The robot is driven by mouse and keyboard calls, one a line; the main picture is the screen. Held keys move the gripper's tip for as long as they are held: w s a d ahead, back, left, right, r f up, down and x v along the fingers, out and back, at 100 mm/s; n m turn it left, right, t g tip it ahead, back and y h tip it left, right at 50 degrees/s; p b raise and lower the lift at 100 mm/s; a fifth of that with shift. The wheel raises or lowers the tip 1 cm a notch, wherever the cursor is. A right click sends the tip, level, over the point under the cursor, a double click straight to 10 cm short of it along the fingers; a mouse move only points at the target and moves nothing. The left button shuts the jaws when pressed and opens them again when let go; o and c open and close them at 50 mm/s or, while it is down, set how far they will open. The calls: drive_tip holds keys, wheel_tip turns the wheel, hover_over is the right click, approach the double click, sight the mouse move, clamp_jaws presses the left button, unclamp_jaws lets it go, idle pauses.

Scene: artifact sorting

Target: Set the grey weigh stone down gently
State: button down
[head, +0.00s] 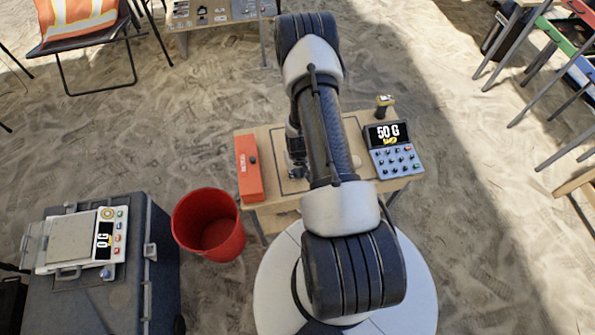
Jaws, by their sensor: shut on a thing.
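My gripper (296,168) shows only in part at the left edge of my arm, low over the middle of the small wooden table (262,133). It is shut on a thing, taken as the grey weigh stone. My arm hides most of the fingers, and the stone itself cannot be made out. Whether it touches the tabletop cannot be told. A dark outlined square on the tabletop lies around and under the gripper.
On the table, a red box (249,168) lies left, and a keypad display (394,148) reading "50 G" stands right, with a small object (384,104) behind it. A red bucket (208,225) stands left. A scale (75,240) reading "0 G" sits on a grey case (135,290).

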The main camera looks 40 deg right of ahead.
drive_tip(key=shift+r, duration=0.1)
drive_tip(key=shift+f, duration=0.25)
drive_tip(key=c, duration=1.3)
unclamp_jaws()
drive_tip(key=shift+c, duration=0.2)
drive_tip(key=shift+r, duration=0.15)
